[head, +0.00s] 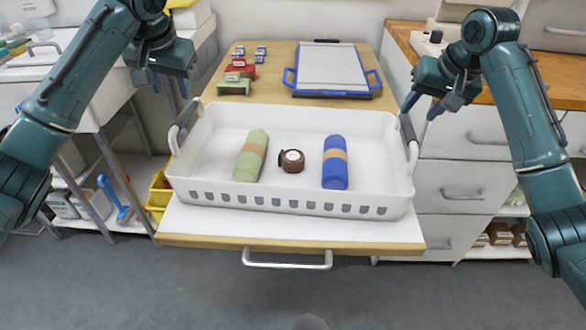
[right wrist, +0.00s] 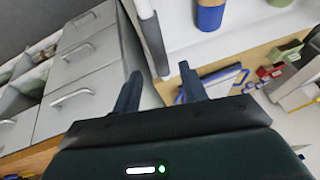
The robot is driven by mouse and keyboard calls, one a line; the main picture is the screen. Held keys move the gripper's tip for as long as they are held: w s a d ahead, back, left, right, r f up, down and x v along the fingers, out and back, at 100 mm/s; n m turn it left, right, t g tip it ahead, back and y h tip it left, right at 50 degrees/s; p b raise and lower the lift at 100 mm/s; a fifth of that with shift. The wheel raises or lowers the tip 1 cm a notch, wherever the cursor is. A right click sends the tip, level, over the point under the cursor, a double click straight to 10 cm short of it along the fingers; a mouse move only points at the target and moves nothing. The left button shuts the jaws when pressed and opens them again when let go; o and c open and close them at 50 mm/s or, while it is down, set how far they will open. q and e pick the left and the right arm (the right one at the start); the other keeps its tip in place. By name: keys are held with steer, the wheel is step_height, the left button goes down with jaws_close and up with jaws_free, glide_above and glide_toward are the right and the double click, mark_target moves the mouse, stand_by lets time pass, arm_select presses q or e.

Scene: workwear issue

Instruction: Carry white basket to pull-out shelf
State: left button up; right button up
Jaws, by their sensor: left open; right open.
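The white basket (head: 290,198) sits upright on the white-topped pull-out shelf (head: 290,232), which has a wooden front edge and a metal handle. In the basket lie a green roll (head: 247,168), a brown tape roll (head: 291,167) and a blue roll (head: 335,176). The basket has a grey handle at each end. My left gripper (head: 171,88) is open and empty, above and behind the left handle (head: 184,124). My right gripper (head: 424,106) is open and empty, near the right handle (head: 409,135). The right wrist view shows its empty fingers (right wrist: 161,83) apart from the basket (right wrist: 240,28).
Behind the basket are a blue-rimmed board (head: 332,70), a red block (head: 240,69) and a green block (head: 234,87) on a wooden top. Grey drawers (head: 455,190) stand at the right. A yellow bin (head: 159,190) is low at the left. The floor in front is clear.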

steer(key=v, duration=0.5)
steer(key=shift+s+r, duration=0.1)
steer(key=shift+r, duration=0.1)
